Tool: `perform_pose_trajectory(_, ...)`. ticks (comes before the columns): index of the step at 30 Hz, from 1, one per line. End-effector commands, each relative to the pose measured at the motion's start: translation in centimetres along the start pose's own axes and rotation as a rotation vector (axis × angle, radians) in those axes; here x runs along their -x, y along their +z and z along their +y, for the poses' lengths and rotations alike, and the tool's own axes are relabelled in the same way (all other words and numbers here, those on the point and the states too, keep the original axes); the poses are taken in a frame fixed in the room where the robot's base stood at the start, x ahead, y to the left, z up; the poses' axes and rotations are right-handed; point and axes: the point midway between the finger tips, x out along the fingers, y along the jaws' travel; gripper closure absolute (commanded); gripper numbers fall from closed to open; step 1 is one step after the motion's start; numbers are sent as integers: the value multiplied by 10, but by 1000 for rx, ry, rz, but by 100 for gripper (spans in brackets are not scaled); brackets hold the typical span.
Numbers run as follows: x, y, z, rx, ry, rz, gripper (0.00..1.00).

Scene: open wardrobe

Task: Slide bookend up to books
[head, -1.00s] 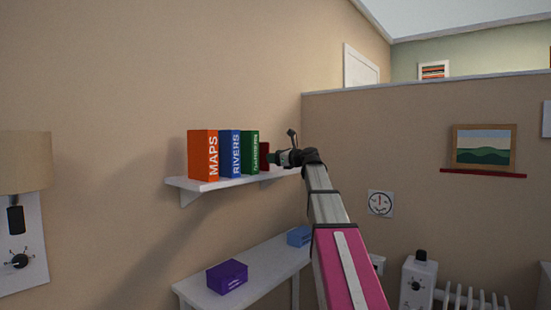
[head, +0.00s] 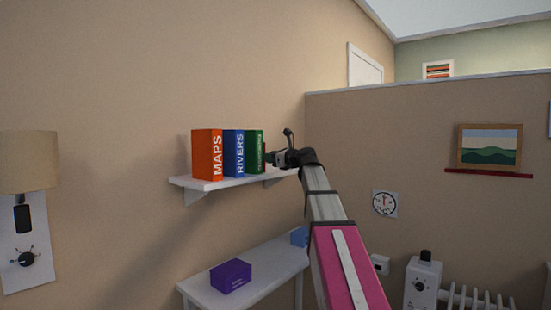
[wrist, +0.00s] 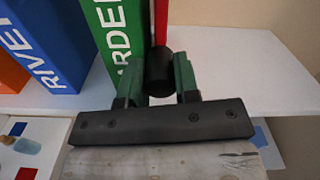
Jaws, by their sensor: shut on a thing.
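A thin red bookend (wrist: 162,22) stands upright beside the green book (wrist: 122,40) in the wrist view, with at most a narrow gap; I cannot tell whether they touch. A black round knob (wrist: 159,72) sits at the bookend's front. My gripper (wrist: 160,80) has its green fingers shut on this knob. In the head view my gripper (head: 274,157) is just right of the green book (head: 254,152) and hides most of the bookend. The orange MAPS book (head: 206,155) and blue RIVERS book (head: 234,153) stand upright to the left of the green book.
The white wall shelf (head: 198,184) carries the books; its top is bare to the right of the bookend in the wrist view (wrist: 240,85). Below stands a white table (head: 262,265) with a purple box (head: 231,276) and a blue box (head: 299,236).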

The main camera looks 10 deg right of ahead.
Motion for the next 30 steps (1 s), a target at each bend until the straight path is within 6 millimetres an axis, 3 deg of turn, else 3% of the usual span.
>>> perform_pose_trajectory(4, 0, 0, -1, 0, -1, -1, 100)
perform_pose_trajectory(5, 0, 0, -1, 0, -1, -1, 64)
perform_pose_trajectory(6, 0, 0, -1, 0, -1, -1, 51)
perform_pose_trajectory(7, 0, 0, -1, 0, -1, -1, 45)
perform_pose_trajectory(19, 9, 0, -1, 0, -2, 0, 45)
perform_pose_trajectory(30, 74, -1, 0, 0, -3, 0, 45)
